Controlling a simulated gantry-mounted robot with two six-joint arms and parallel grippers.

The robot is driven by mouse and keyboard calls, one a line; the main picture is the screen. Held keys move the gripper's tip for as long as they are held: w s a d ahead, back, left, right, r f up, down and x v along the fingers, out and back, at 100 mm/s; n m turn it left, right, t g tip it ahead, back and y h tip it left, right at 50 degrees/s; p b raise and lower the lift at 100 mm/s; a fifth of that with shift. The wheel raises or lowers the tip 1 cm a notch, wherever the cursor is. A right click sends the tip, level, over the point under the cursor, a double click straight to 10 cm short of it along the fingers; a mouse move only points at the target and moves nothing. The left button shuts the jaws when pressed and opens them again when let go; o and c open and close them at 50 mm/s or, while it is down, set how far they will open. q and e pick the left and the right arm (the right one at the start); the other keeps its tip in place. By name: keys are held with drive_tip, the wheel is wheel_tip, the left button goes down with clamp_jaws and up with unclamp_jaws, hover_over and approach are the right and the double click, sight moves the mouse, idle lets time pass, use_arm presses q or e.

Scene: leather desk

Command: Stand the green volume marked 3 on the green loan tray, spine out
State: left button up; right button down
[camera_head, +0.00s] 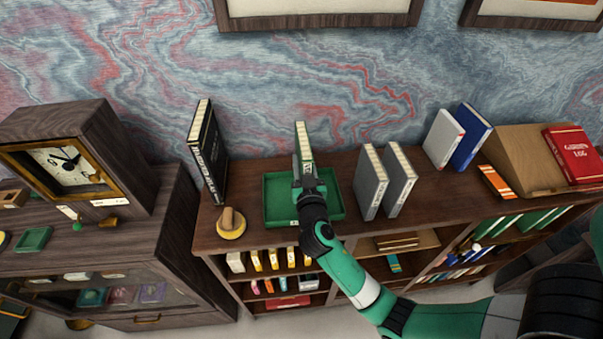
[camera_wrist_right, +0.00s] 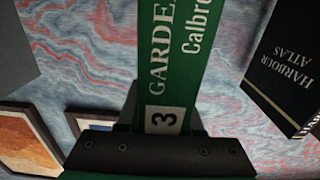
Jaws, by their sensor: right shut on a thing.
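The green volume marked 3 (camera_wrist_right: 172,60) shows its spine in the right wrist view, with the 3 label near my gripper. In the head view the volume (camera_head: 303,143) is upright over the green loan tray (camera_head: 277,196), its pale page edges upward. My right gripper (camera_head: 307,178) is shut on the volume by its spine side, which faces me; its fingers (camera_wrist_right: 165,122) show at the 3 end in the wrist view. The gripper hides the volume's lower part, so I cannot tell whether it touches the tray. My left gripper is not in view.
A black book (camera_head: 208,152) labelled Harbour Atlas stands left of the tray. A yellow-based wooden object (camera_head: 231,224) is at the front left. Two grey books (camera_head: 371,182) stand close on the right. White and blue books (camera_head: 443,138) stand farther right. The wall is behind.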

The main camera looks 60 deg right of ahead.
drive_tip(key=shift+w+f, duration=0.15)
drive_tip(key=shift+f, duration=0.75)
drive_tip(key=shift+w+f, duration=0.1)
drive_tip(key=shift+f, duration=0.75)
drive_tip(key=shift+f+b, duration=0.1)
drive_tip(key=shift+b, duration=0.2)
drive_tip(key=shift+f, duration=0.1)
drive_tip(key=c, duration=0.6)
unclamp_jaws()
drive_tip(key=shift+o, duration=0.2)
